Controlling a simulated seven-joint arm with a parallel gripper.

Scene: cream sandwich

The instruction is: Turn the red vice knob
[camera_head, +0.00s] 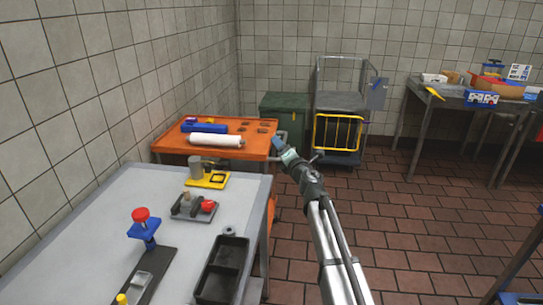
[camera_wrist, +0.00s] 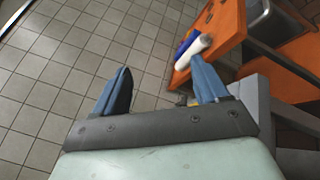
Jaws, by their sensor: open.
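A small grey vice (camera_head: 187,205) sits on the light grey table. Its red knob (camera_head: 208,206) is on its right side, facing the table's right edge. My gripper (camera_head: 279,146) is up and beyond the vice, past the table's far right corner and near the orange table's edge. In the wrist view my gripper (camera_wrist: 162,82) has its two blue fingers spread, open, with nothing between them. The vice and its knob cannot be made out in the wrist view.
A blue stand with a red top (camera_head: 140,214), a black tray (camera_head: 222,270) and a yellow fixture (camera_head: 207,180) with a grey cylinder share the grey table (camera_head: 95,230). An orange table (camera_head: 262,143) with a white roll (camera_head: 216,140) stands behind. Tiled floor lies open at right.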

